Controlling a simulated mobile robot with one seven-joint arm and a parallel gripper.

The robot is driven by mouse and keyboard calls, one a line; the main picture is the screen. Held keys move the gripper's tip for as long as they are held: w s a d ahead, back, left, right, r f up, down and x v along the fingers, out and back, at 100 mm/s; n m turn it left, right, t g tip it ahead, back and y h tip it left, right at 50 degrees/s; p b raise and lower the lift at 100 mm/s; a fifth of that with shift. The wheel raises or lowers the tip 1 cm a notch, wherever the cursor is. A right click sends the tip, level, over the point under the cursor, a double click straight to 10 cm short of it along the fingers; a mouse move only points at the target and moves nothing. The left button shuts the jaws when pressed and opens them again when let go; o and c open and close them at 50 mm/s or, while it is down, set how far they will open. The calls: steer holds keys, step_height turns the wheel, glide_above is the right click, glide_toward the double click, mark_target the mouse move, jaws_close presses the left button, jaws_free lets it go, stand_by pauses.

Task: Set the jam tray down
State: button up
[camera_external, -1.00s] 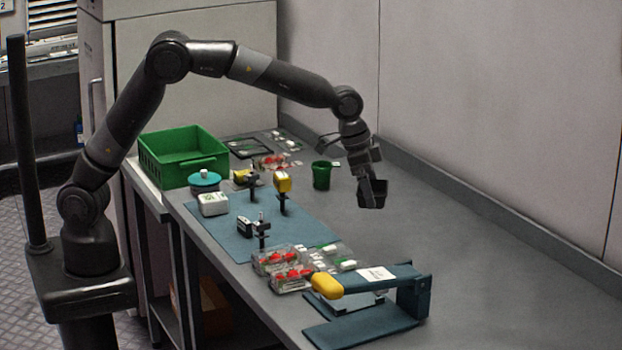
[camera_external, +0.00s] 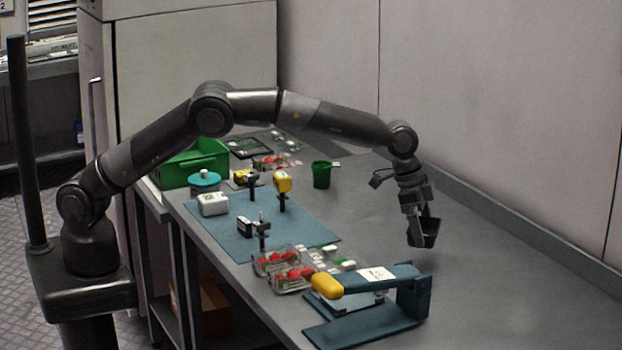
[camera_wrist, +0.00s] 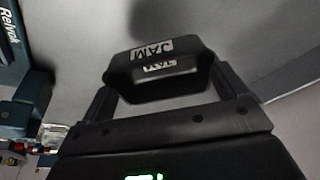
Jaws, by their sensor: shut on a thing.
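The jam tray (camera_external: 424,233) is a small dark open box. In the wrist view the tray (camera_wrist: 163,83) carries white "JAM" labels. My gripper (camera_external: 411,212) is shut on it, with a finger at either side of the tray in the wrist view. The tray hangs tilted above the bare right part of the grey table (camera_external: 490,260), behind the blue press-like device. In the wrist view a dark shadow lies on the table beyond it. The exact gap between tray and table is hard to tell.
The blue device (camera_external: 412,290) with a yellow handle end (camera_external: 326,286) stands close in front. Clear boxes of red berries (camera_external: 290,277) lie left of it. A green cup (camera_external: 321,175) stands farther back. The table's right side is clear up to the wall.

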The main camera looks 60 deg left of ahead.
mark_target(424, 257)
steer(key=shift+w+a+f, duration=0.3)
steer(key=shift+w+f, duration=0.1)
steer(key=shift+w, duration=0.1)
steer(key=shift+w+a+f, duration=0.25)
steer(key=shift+w+f, duration=0.1)
steer(key=shift+w, duration=0.1)
steer(key=shift+f, duration=1.9)
steer(key=shift+f, duration=0.15)
steer(key=o, duration=0.7)
